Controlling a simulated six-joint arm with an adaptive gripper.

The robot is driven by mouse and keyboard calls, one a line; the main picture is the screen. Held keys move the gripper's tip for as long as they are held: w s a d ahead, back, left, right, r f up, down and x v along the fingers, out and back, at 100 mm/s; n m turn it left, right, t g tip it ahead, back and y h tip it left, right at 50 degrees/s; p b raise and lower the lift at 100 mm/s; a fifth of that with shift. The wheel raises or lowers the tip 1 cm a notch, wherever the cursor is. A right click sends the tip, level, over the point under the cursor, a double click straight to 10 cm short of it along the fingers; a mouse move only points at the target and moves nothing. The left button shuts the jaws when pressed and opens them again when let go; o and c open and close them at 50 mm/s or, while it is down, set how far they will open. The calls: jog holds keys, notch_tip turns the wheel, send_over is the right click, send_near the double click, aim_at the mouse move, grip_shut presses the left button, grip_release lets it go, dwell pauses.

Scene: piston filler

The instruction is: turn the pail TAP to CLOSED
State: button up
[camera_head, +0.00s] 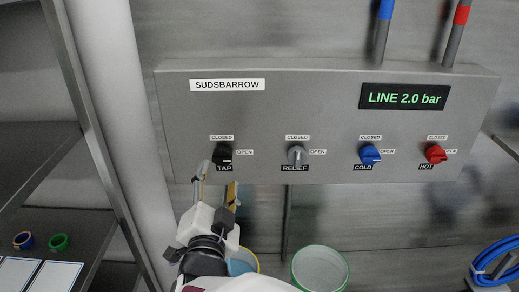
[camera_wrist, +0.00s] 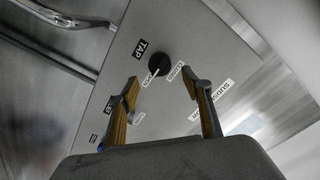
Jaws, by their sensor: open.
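The black TAP knob (camera_head: 223,154) is at the left end of the grey panel's row of knobs, with CLOSED above it and OPEN to its right. In the wrist view the knob (camera_wrist: 159,63) shows a pale pointer mark that seems to lie towards the OPEN label (camera_wrist: 149,77), not the CLOSED label (camera_wrist: 175,71). My gripper (camera_head: 218,176) is open, just below and in front of the knob. In the wrist view my gripper (camera_wrist: 162,85) has its fingers spread, with the knob beyond the gap between the tips. It does not appear to touch the knob.
The panel (camera_head: 320,100) also carries a grey RELIEF knob (camera_head: 296,155), a blue COLD knob (camera_head: 369,154) and a red HOT knob (camera_head: 434,153). A display (camera_head: 404,97) reads LINE 2.0 bar. A green-rimmed pail (camera_head: 320,268) and a yellow-rimmed one (camera_head: 243,262) stand below.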

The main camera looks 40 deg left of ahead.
aim_at(222, 159)
jog(key=shift+w+a, duration=0.15)
jog(key=shift+x, duration=3.7)
jog(key=c, duration=1.1)
